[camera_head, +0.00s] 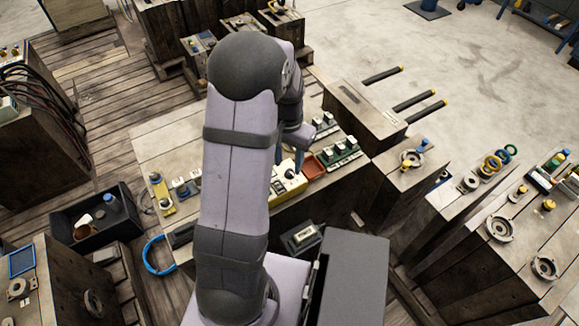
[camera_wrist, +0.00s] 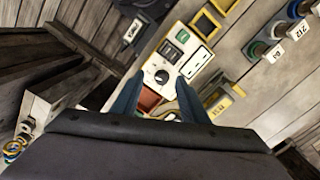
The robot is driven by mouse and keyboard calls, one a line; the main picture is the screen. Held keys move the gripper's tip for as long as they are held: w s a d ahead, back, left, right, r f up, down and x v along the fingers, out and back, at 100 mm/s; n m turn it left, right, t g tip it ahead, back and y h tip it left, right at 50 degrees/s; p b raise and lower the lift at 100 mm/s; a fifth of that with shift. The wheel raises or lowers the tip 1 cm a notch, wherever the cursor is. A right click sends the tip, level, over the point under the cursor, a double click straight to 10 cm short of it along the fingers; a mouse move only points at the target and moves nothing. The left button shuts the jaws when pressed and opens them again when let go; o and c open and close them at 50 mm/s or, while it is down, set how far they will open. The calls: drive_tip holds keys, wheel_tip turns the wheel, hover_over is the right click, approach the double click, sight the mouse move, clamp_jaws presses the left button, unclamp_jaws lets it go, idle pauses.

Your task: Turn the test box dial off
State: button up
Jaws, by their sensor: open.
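The test box (camera_wrist: 178,58) has a pale face with yellow sides, a dark display window and a round black dial (camera_wrist: 162,76). In the head view the test box (camera_head: 285,188) sits on the wooden bench, partly hidden behind my arm. The dial's pointer direction is too small to read. My gripper (camera_wrist: 157,84) is open, its two blue-grey fingers on either side of the dial's lower edge in the wrist view. I see nothing between them except the bench items beyond. In the head view my gripper (camera_head: 290,155) is over the bench just behind the box; contact cannot be told.
A red tray (camera_head: 315,166) lies beside the box, with green-based switch units (camera_head: 342,152) to its right. A yellow device (camera_head: 161,192) stands at the bench's left end.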

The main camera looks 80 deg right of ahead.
sight(290, 172)
drive_tip(key=shift+d+r+m, duration=0.3)
drive_tip(key=shift+d, duration=0.25)
drive_tip(key=shift+d+r+m, duration=0.3)
drive_tip(key=shift+d, duration=0.25)
drive_tip(key=shift+w+a+m, duration=0.1)
drive_tip(key=shift+m, duration=1.3)
drive_tip(key=shift+f+p, duration=0.85)
drive_tip(key=shift+f, duration=2.75)
drive_tip(key=shift+c, duration=0.2)
clamp_jaws()
